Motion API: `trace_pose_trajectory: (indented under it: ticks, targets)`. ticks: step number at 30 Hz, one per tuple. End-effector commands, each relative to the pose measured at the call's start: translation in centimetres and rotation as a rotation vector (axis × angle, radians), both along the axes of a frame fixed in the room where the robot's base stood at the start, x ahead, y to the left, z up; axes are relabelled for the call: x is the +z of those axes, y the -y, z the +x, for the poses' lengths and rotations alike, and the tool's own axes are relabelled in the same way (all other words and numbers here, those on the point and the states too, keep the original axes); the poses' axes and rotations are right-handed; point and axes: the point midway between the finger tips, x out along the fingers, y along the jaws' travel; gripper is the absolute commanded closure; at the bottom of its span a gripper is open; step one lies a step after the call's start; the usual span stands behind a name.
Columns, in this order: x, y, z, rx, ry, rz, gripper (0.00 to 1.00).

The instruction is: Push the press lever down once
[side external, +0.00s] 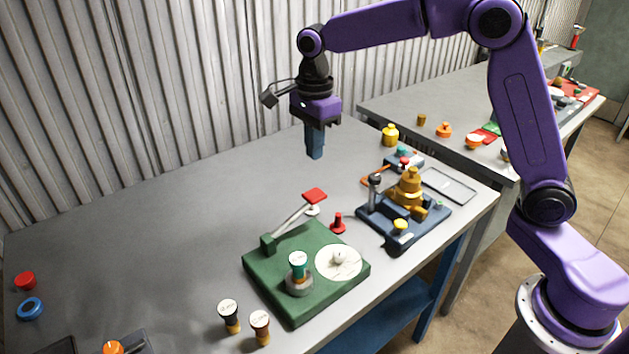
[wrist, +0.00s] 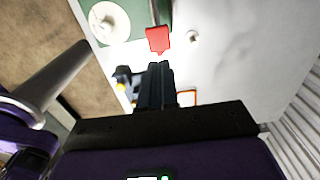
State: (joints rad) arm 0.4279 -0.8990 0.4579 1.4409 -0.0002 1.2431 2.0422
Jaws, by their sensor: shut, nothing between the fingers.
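The press is a green base (side external: 284,305) on the grey table. Its grey lever arm rises from a green block to a red end pad (side external: 314,195), which stands raised above the table beyond the base. A teal-and-white topped piece in a grey ring (side external: 299,284) and a white disc (side external: 340,262) sit on the base. My gripper (side external: 315,157) is shut and empty, pointing down, well above the table and apart from the lever. In the wrist view the red pad (wrist: 158,39) shows just beyond my shut fingertips (wrist: 158,64). The wrist view hides most of the lever arm.
A blue fixture (side external: 421,228) with a yellow valve stands right of the press, with a small red piece (side external: 338,224) between them. Red and blue rings (side external: 30,308) lie far left. The table's left-middle is clear.

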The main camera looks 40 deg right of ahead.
Motion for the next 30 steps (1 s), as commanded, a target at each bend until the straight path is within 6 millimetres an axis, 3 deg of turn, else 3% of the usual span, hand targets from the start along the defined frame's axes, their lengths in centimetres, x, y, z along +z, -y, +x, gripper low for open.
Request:
trace_pose_trajectory:
  ticks: [6,13,19,30]
  targets:
    - [-4.2,0.1,-0.1,0.000,-0.004,-0.002,1.00]
    - [-7.6,0.0,-0.1,0.001,-0.003,-0.002,1.00]
    - [-8.8,0.0,-0.1,0.001,-0.001,-0.001,1.00]
    - [-9.0,0.0,0.0,0.000,0.000,0.001,1.00]
